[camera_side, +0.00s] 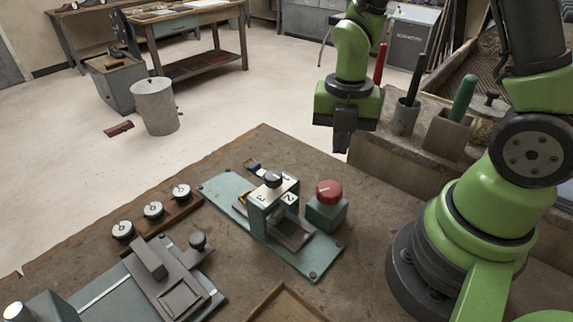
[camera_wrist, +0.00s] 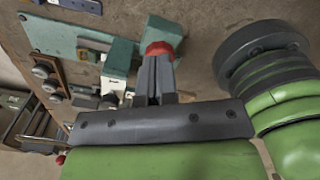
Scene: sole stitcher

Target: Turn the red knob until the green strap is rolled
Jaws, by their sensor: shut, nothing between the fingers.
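The red knob (camera_side: 329,191) sits on top of a teal box at the right end of a teal base plate on the bench. In the wrist view the red knob (camera_wrist: 159,49) shows just beyond the fingertips and is partly hidden by them. My gripper (camera_side: 342,143) hangs in the air above and behind the knob, pointing down, apart from it. It is shut and empty; its fingers (camera_wrist: 155,72) also show in the wrist view. A teal stand with white numbered faces (camera_side: 275,193) stands left of the knob. I cannot make out a green strap in either view.
Three round dials (camera_side: 153,210) stand on a wooden strip at the left. A grey slide fixture with a black knob (camera_side: 198,241) is at the front left. Tool holders (camera_side: 405,118) stand at the right. A wooden tray (camera_side: 285,303) lies at the front edge.

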